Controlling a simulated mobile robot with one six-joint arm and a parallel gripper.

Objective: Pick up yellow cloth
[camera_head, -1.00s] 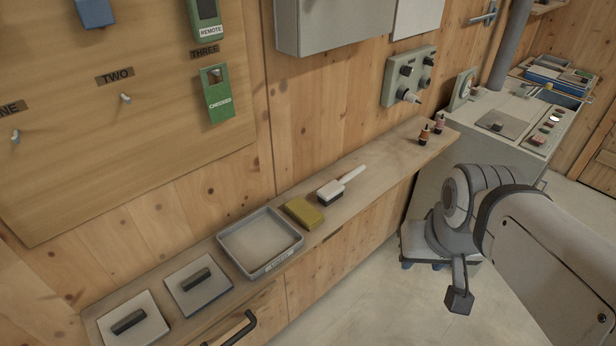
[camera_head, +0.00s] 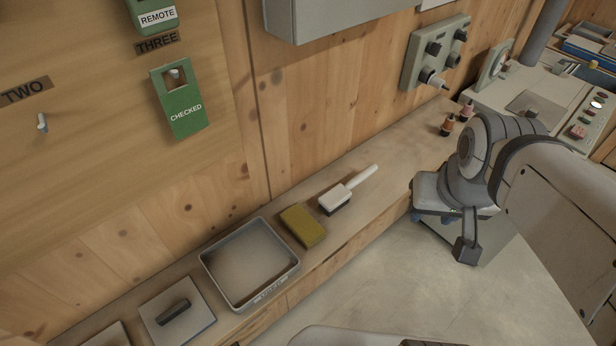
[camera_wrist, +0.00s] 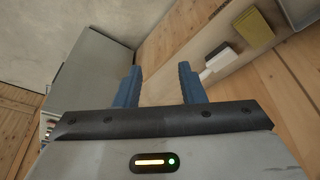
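The yellow cloth (camera_head: 303,225) is a folded yellow block lying flat on the wooden shelf, between a grey tray and a white-handled brush. It also shows in the wrist view (camera_wrist: 254,28) at the upper right. My gripper (camera_wrist: 160,82) shows in the wrist view with its two blue fingers apart and nothing between them. The cloth is up and to the right of the fingers, well clear of them. In the head view my arm is at the right, and its fingers are hard to make out there.
The brush (camera_head: 346,192) lies just right of the cloth, and the grey tray (camera_head: 294,268) just left. Two small bottles (camera_head: 457,118) stand at the shelf's far end. A lidded plate (camera_head: 200,322) lies left of the tray. Open floor (camera_head: 400,285) lies before the shelf.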

